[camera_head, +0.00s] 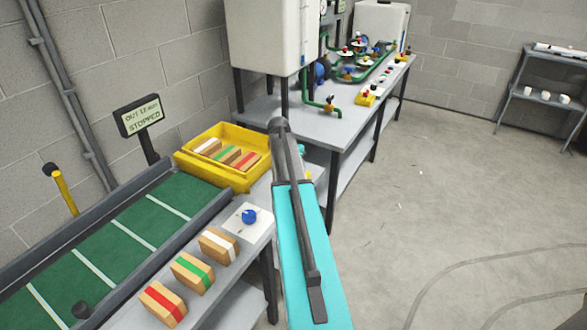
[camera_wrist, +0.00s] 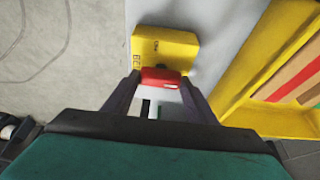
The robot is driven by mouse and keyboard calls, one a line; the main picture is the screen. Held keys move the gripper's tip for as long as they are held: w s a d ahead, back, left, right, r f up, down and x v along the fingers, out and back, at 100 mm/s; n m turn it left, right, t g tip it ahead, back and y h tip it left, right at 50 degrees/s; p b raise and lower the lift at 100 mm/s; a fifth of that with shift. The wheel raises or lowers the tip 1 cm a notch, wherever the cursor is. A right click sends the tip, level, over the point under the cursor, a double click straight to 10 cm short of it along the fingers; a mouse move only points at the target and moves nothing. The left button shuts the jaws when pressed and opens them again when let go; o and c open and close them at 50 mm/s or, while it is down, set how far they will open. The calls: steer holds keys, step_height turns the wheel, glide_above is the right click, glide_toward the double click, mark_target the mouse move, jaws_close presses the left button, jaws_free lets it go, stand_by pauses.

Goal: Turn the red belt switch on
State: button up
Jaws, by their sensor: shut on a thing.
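The red belt switch (camera_wrist: 160,77) shows in the wrist view on a yellow box (camera_wrist: 165,45) with dark lettering, fixed to a light grey surface. My gripper (camera_wrist: 161,84) has its two dark fingers on either side of the red switch and is shut on it. In the head view my arm covers the gripper and the switch. The green belt (camera_head: 135,232) is at the left, and its sign (camera_head: 140,115) reads "STOPPED" on the lower line.
A yellow crate (camera_head: 210,176) with striped blocks stands at the belt's end. Several striped blocks and a blue knob (camera_head: 249,216) on a white plate are on the near bench. A bench with green pipes stands behind. Open floor (camera_head: 450,200) lies to the right.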

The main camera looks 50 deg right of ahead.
stand_by(0.4)
steer(key=o, duration=1.1)
steer(key=shift+c, duration=0.2)
steer(key=b+v, duration=0.2)
steer(key=v, duration=1.1)
steer(key=shift+a+r, duration=0.15)
steer(key=shift+r, duration=0.2)
steer(key=shift+w, duration=0.1)
